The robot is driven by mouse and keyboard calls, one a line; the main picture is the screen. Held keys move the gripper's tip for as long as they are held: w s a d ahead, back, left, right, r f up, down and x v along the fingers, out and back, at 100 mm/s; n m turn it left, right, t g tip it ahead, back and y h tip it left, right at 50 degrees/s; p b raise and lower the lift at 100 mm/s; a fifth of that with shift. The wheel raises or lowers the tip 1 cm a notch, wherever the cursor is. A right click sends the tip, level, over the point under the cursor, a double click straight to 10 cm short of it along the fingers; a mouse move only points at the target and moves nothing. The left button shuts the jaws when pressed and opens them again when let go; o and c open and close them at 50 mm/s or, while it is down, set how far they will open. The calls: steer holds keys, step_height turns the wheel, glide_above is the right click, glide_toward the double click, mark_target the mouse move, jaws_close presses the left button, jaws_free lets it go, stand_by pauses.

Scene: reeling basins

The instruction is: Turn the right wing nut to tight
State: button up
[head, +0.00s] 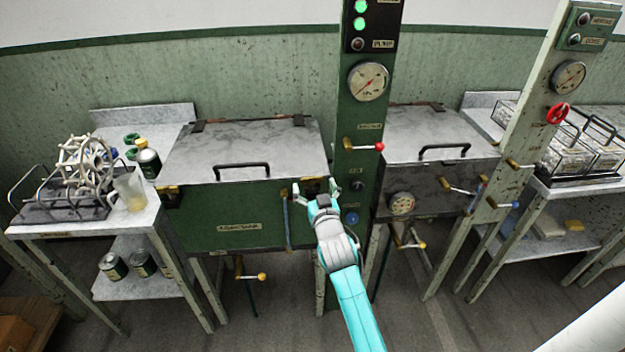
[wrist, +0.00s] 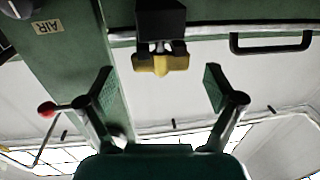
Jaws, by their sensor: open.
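The right wing nut (wrist: 160,64) is a brass piece with two stubby wings, seen below a dark clamp block (wrist: 160,20) in the wrist view. Its wings lie roughly level across that picture. My gripper (wrist: 158,88) is open, one finger on each side of the nut, with clear gaps and no contact seen. In the head view my gripper (head: 314,188) is at the upper right front corner of the green basin (head: 225,228) and largely hides the nut. The basin's lid (head: 235,150) is down.
A green post (head: 357,120) with a gauge (head: 368,81) and a red-knobbed lever (head: 378,146) stands just right of my gripper. A blue sight tube (head: 286,222) is close on its left. The lid handle (head: 241,167) sticks up nearby. A cluttered table (head: 60,229) stands left.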

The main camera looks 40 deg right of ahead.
mark_target(312, 182)
steer(key=shift+x, duration=1.6)
steer(key=shift+w, duration=0.1)
steer(key=c, duration=1.2)
